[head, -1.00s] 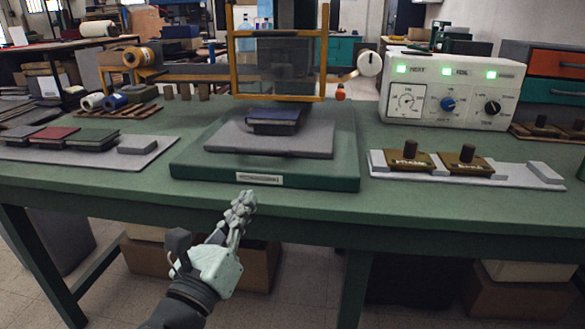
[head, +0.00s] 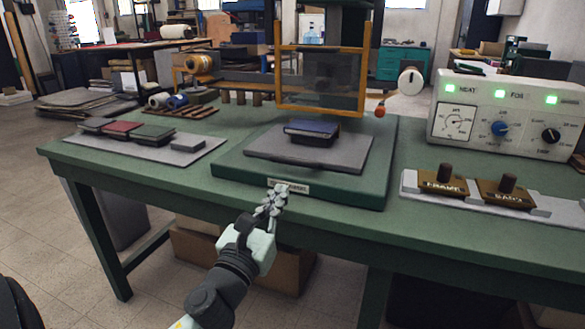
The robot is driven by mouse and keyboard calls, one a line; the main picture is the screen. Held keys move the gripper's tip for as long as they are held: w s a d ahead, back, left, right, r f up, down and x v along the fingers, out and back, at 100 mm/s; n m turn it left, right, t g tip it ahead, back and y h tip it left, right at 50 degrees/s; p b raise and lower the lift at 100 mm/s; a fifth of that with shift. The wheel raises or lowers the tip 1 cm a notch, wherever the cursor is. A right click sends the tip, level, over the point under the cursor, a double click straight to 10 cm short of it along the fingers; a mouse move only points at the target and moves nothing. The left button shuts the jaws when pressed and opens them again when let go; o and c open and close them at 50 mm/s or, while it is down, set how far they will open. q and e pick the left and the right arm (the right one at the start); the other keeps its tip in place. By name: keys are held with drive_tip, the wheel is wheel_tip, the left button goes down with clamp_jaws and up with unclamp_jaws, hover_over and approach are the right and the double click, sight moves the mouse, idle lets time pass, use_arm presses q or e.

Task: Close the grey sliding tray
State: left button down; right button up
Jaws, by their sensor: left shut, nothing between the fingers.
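The grey sliding tray (head: 350,155) is a flat plate on a green press base (head: 230,172), sticking out towards me from under the yellow frame. A dark blue book (head: 311,128) lies on a dark block on the tray. My left gripper (head: 276,194) is shut and empty. It is at the front of the base, overlapping the left end of the small label (head: 296,188); I cannot tell whether it touches. In the picture it is below the tray's front edge and apart from it. My right gripper is not in view.
The yellow frame (head: 323,114) with a dark see-through panel stands behind the tray. A white control box (head: 510,115) and brass stamps (head: 443,181) are at right. Several books (head: 153,132) lie on a grey board at left. The green table's front left is clear.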

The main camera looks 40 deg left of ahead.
sight(297, 165)
use_arm(q)
drive_tip(key=p+x, duration=0.1)
drive_tip(key=x, duration=0.6)
drive_tip(key=shift+w+r, duration=0.1)
drive_tip(key=shift+w, duration=0.1)
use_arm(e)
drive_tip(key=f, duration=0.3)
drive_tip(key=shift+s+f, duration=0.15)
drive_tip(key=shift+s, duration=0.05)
